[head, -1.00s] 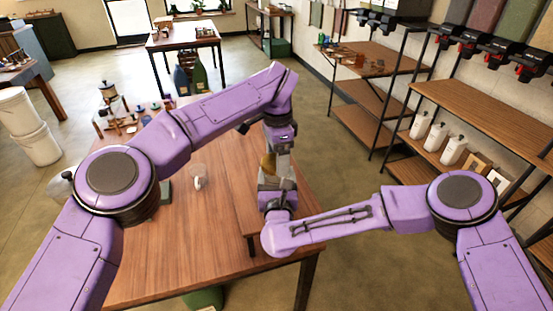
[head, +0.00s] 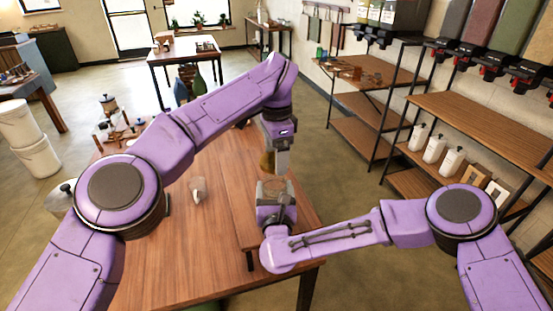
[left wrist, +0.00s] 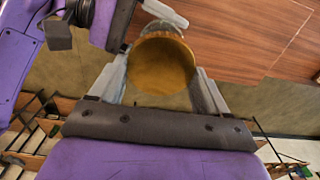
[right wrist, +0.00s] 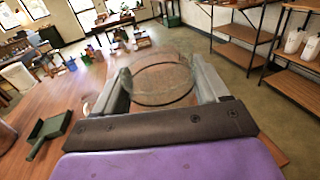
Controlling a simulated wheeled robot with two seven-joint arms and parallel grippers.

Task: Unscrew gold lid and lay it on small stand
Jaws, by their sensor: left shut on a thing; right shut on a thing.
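The gold lid (head: 267,161) is between the fingers of my left gripper (head: 271,163), which is shut on it; the left wrist view shows its round face (left wrist: 162,65). A clear glass jar (head: 275,187) stands upright in my right gripper (head: 276,200), which is shut around it. The right wrist view shows the jar's round opening (right wrist: 162,82) with no lid over it. The lid is above the jar, with a visible gap between them. A raised wooden surface (head: 241,215) at the table's right side may be the small stand; I cannot tell for certain.
A small clear vessel (head: 197,189) is on the wooden table (head: 165,255), left of the grippers. A green dustpan-like thing (right wrist: 52,128) shows in the right wrist view. Small items crowd the table's far left. The table's middle front is clear. Shelves (head: 480,115) stand at the right.

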